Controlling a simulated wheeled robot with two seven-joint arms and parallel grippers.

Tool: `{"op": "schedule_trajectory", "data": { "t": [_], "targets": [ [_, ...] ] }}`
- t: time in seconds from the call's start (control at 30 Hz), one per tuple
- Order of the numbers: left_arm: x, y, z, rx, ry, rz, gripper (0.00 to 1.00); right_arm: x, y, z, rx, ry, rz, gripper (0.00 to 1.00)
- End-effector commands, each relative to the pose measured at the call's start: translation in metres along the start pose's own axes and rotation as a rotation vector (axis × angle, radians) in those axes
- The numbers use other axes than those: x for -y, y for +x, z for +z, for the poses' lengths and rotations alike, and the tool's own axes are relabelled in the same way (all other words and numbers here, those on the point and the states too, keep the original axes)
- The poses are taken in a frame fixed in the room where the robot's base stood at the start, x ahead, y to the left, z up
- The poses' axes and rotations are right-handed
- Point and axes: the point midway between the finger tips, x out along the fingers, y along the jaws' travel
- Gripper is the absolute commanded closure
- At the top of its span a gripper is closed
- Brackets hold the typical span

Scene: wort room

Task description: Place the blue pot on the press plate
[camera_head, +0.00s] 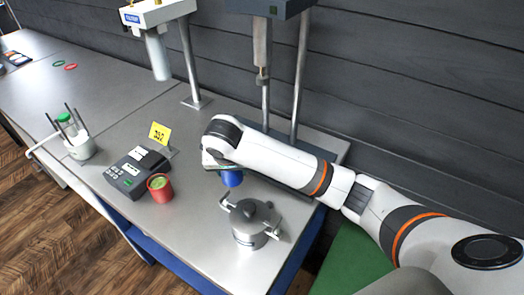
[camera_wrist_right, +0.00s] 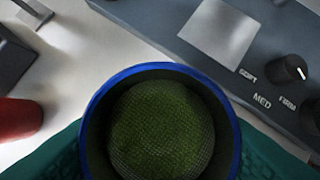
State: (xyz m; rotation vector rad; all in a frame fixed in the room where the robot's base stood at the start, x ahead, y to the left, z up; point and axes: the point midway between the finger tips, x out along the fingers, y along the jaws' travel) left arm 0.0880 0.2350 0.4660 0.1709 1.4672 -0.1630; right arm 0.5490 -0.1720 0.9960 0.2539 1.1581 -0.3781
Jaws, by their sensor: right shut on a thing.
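The blue pot (camera_head: 231,178) hangs under my right gripper (camera_head: 214,162) in the head view, above the bench. In the right wrist view the blue pot (camera_wrist_right: 93,112) stands between the teal finger pads, with a green, textured domed filling inside. My right gripper is shut on it. The press plate (camera_wrist_right: 217,32) shows in the right wrist view as a pale square on the grey press base, up and right of the pot and apart from it. In the head view my right arm hides the plate. My left gripper is not in view.
The press base (camera_wrist_right: 145,12) has a knob (camera_wrist_right: 290,68) marked SOFT, MED, FIRM. A red pot (camera_head: 160,190) stands beside a keypad device (camera_head: 130,175) and a yellow card (camera_head: 159,133). A grey lidded vessel (camera_head: 252,225) stands near the bench's front. The far-left bench is mostly clear.

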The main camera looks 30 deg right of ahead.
Motion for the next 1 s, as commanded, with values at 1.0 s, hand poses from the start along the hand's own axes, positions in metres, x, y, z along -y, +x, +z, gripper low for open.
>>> {"op": "schedule_trajectory", "data": {
  "t": [1.0],
  "targets": [
    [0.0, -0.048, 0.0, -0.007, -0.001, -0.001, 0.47, 0.085, 0.075, 0.1, 0.001, -0.002, -0.001, 0.76]
  ]
}}
